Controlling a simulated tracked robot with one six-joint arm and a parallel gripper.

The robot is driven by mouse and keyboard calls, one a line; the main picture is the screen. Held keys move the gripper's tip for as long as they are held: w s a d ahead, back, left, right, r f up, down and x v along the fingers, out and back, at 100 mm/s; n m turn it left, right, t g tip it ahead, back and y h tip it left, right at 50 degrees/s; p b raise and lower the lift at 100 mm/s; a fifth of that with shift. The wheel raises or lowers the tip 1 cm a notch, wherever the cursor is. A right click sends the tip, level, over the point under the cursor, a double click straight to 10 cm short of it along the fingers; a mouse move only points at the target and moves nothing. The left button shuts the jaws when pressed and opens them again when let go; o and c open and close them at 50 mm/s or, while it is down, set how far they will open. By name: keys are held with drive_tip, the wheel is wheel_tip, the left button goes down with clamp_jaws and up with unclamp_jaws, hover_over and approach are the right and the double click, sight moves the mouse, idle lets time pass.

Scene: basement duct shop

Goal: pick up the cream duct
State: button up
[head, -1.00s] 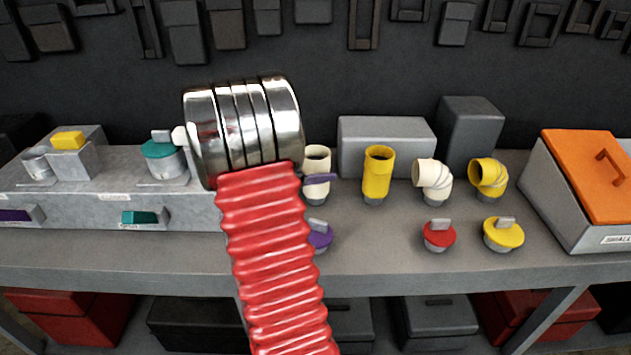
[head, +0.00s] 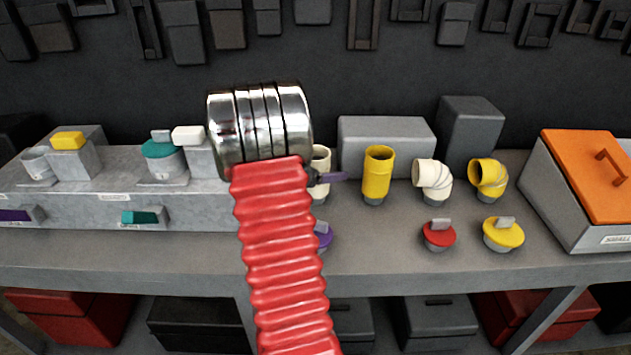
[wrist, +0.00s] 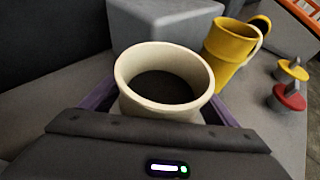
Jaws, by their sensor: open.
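The straight cream duct (head: 321,170) stands upright on the bench, its left side hidden behind my arm in the head view. In the wrist view the cream duct (wrist: 165,80) shows its round open rim and dark inside. My gripper (wrist: 163,103) is open, with a purple finger on each side of the duct; I cannot tell whether either touches it. In the head view only one purple finger of my gripper (head: 332,177) shows, at the duct's right side. A cream elbow duct (head: 432,178) stands farther right.
A yellow straight duct (head: 377,172) stands close on the right, with a yellow elbow (head: 488,178) beyond. Red (head: 439,235) and yellow (head: 503,234) capped pieces sit in front. A grey block (head: 386,145) is behind. A purple piece (head: 323,236) is partly hidden by my arm.

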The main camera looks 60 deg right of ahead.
drive_tip(key=shift+c, duration=0.5)
drive_tip(key=c, duration=1.2)
